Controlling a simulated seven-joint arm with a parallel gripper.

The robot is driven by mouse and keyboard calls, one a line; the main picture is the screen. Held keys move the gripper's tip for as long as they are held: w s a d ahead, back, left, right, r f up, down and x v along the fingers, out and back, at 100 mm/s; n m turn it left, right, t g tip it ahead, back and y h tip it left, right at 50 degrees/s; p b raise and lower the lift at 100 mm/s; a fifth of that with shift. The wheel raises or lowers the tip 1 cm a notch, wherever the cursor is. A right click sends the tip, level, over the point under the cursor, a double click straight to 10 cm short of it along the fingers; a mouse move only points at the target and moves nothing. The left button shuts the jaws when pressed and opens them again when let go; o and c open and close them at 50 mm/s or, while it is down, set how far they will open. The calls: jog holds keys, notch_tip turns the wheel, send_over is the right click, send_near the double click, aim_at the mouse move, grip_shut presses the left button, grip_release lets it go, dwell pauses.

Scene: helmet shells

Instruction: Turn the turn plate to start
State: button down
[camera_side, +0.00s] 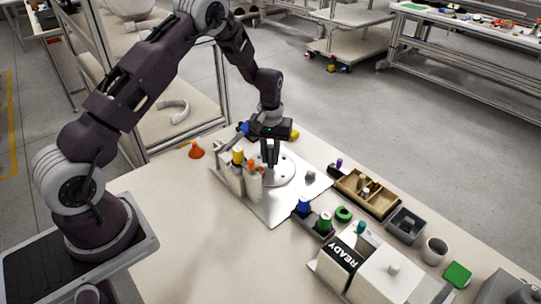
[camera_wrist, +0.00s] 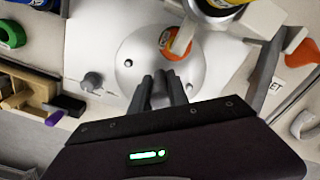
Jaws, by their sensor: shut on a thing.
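The turn plate (camera_side: 286,174) is a pale round disc with small pegs, set on a flat white base plate (camera_side: 276,213). My gripper (camera_side: 270,164) points down onto the disc. In the wrist view its fingers (camera_wrist: 160,84) are close together low on the disc, shut on what looks like another peg of it. The fingers hide most of that peg. A grey knob (camera_side: 310,176) stands on the base plate beside the disc.
Upright holders with a yellow-topped bottle (camera_side: 238,156) and an orange-topped one stand close left of the disc. The table's front left is clear.

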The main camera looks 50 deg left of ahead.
jog(key=shift+r+n, duration=0.1)
jog(key=shift+n, duration=0.5)
dwell(0.5)
jog(key=shift+w+d+n, duration=0.1)
jog(key=shift+n, duration=3.7)
jog(key=shift+w+n, duration=0.1)
jog(key=shift+n, duration=4.6)
jog(key=c, duration=1.3)
grip_release()
jog(key=shift+o, duration=0.2)
